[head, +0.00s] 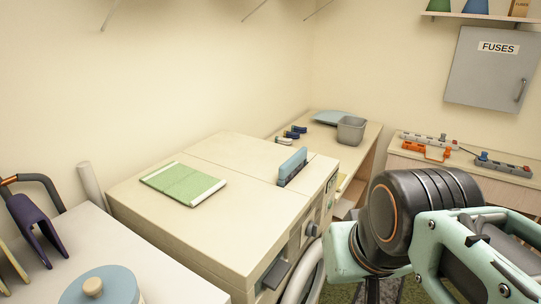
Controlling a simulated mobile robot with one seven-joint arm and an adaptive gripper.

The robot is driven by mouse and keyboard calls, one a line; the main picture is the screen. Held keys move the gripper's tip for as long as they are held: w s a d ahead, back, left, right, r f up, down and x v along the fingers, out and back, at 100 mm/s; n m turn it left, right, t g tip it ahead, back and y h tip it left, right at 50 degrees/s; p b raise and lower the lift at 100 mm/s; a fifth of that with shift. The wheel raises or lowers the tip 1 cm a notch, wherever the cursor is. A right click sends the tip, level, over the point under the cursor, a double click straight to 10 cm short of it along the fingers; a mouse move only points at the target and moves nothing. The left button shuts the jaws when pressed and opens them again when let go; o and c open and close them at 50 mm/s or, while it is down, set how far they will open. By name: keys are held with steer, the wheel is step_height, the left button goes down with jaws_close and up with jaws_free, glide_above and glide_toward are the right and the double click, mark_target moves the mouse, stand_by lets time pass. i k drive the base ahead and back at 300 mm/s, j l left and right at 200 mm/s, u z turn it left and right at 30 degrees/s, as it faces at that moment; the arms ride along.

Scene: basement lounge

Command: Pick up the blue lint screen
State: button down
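The blue lint screen (293,163) is a narrow blue-grey panel standing upright in a dark slot near the right edge of the cream dryer's top (235,150). Only its upper part shows; the rest is down in the slot. My gripper (480,255) is large in the lower right foreground, with mint-green links beside a dark rounded arm part. It is well to the right of the screen and apart from it. Its fingertips are not clearly visible, so I cannot tell whether it is open.
A green-and-white folded cloth or pad (184,184) lies on the dryer top. A blue-lidded round container (100,287) is at lower left. Behind stands a table with a grey bin (351,130) and small blue items (293,132). A right-hand cabinet bears power strips (503,166).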

mark_target(292, 167)
steer(key=u, duration=0.5)
steer(key=l+u, duration=0.1)
steer(key=u, duration=0.25)
steer(key=i+l+u, duration=0.1)
steer(key=u, duration=0.25)
steer(key=l+u, duration=0.2)
steer(key=u, duration=0.15)
steer(key=l+u, duration=0.5)
steer(key=l, duration=0.25)
steer(key=l+u, duration=0.1)
steer(key=l, duration=0.3)
steer(key=k+l+u, duration=0.1)
steer(key=l, duration=0.25)
